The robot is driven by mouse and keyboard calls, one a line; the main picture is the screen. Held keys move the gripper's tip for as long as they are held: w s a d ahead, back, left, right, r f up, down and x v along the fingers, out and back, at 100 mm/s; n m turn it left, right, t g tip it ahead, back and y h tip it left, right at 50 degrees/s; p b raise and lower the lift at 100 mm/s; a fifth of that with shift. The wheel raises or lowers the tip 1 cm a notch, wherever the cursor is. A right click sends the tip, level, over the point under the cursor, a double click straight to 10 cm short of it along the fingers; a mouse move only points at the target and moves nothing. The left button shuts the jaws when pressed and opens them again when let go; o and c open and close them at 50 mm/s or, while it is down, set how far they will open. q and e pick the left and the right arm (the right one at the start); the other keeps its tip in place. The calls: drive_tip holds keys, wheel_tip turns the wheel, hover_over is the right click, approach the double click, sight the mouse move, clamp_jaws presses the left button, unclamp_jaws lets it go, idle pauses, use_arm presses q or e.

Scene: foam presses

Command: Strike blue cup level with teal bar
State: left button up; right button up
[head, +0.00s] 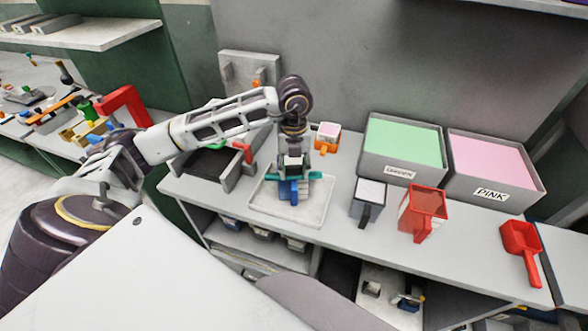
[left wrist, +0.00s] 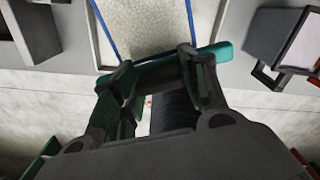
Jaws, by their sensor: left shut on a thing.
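The blue cup (head: 291,190) stands on a pale tray (head: 262,204) on the bench, below my left gripper. My left gripper (head: 293,173) points down and is shut on the teal bar (head: 313,175), which lies crosswise at the cup's top. In the left wrist view the teal bar (left wrist: 222,53) spans between and past the fingers (left wrist: 160,88). Two thin blue edges of the cup (left wrist: 189,18) run up from the bar, with a pale mottled surface between them. I cannot tell whether bar and rim touch. My right gripper is not in view.
Bins of green (head: 404,143) and pink (head: 490,160) stand at the back right. A grey handled cup (head: 369,193), a red container (head: 423,208) and a red scoop (head: 521,240) stand right of the tray. An orange-and-white cup (head: 327,136) stands behind. A press frame (head: 205,165) is left.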

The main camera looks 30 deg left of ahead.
use_arm(q)
drive_tip(key=w+a+r+p, duration=0.2)
drive_tip(key=w+a+r, duration=0.2)
drive_tip(key=w+a, duration=0.3)
drive_tip(key=shift+w+a, duration=0.35)
drive_tip(key=shift+w, duration=1.45)
idle(2.2)
drive_tip(key=shift+r, duration=0.15)
idle(0.6)
drive_tip(key=shift+s, duration=0.1)
